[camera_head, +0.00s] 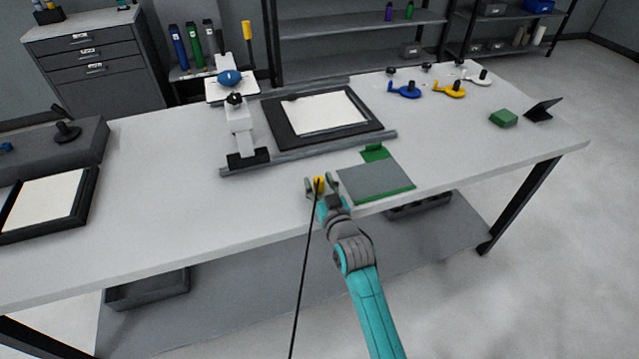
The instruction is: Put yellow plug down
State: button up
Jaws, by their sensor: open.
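The yellow plug (319,184) is small and sits between the fingers of my gripper (319,186), near the front edge of the white table. A black cable runs from it down over the table's edge. My gripper is open around the plug, with a finger to each side of it. I cannot tell whether the plug rests on the tabletop, and its lower part is hidden.
A grey mat with a green edge (376,182) lies just right of my gripper. Behind stand a rail (305,154), a black-framed panel (377,128) and a white carriage (239,125). Blue (406,91) and yellow (449,90) tools lie farther back. The table left of my gripper is clear.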

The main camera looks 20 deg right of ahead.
jog(key=s, duration=1.2)
jog(key=shift+r, duration=0.1)
jog(key=s+f+g, duration=0.1)
jog(key=s+f, duration=0.1)
jog(key=s, duration=1.4)
jog(key=s+a+f+g, duration=0.1)
jog(key=s+f, duration=0.2)
jog(key=s, duration=1.4)
jog(key=shift+f, duration=0.35)
jog(key=shift+o, duration=0.3)
jog(key=s+r+g, duration=0.1)
jog(key=s+r, duration=0.2)
jog(key=s, duration=0.5)
jog(key=shift+s+a+r, duration=0.2)
jog(key=shift+a+r, duration=0.05)
jog(key=shift+r, duration=0.05)
jog(key=shift+o, duration=0.3)
jog(key=shift+s+r, duration=0.15)
jog(key=shift+s, duration=0.05)
